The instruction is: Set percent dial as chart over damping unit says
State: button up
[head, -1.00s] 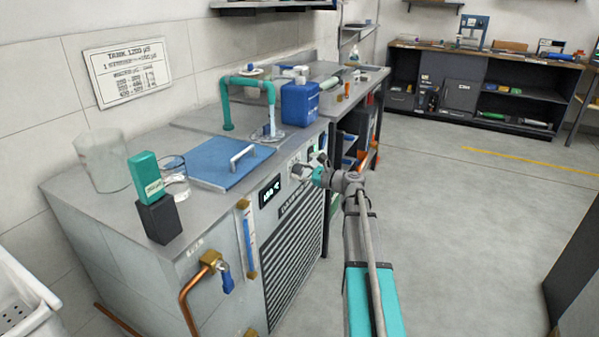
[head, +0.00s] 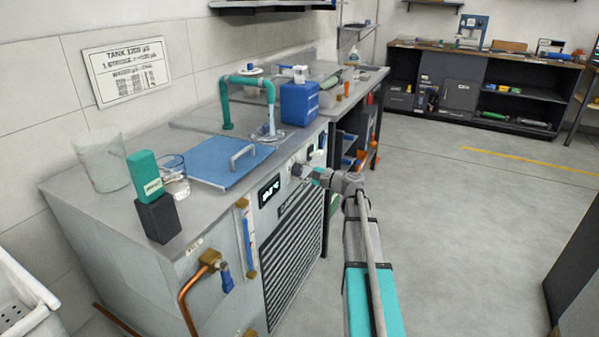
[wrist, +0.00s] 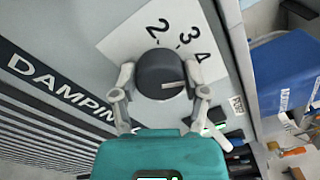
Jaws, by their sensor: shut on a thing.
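The dial is a dark round knob (wrist: 162,74) with a white pointer line, on a white plate (wrist: 128,40) marked 2, 3 and 4. The pointer faces right, toward my right finger, clockwise past the 4. My gripper (wrist: 160,97) is shut on the knob, one finger on each side. The fingers cover parts of the plate. The head view shows my gripper (head: 308,172) at the upper front panel of the damping unit (head: 218,232). The chart (head: 126,71) hangs on the wall above it. Its heading mentions a tank and a stroke; its smaller lines are unclear.
A lit display (head: 269,190) sits left of my gripper. The unit's top holds a blue lid (head: 225,162), a blue canister (head: 299,103), glass beakers and a green-and-black block pair (head: 150,200). The floor (head: 450,230) to the right is open.

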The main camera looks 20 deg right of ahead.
jog(key=n, duration=0.4)
jog(key=shift+f+n, duration=0.1)
jog(key=shift+n, duration=0.2)
jog(key=n, duration=0.3)
jog(key=shift+n, duration=0.3)
jog(key=o, duration=1.2)
jog(key=shift+c, duration=0.2)
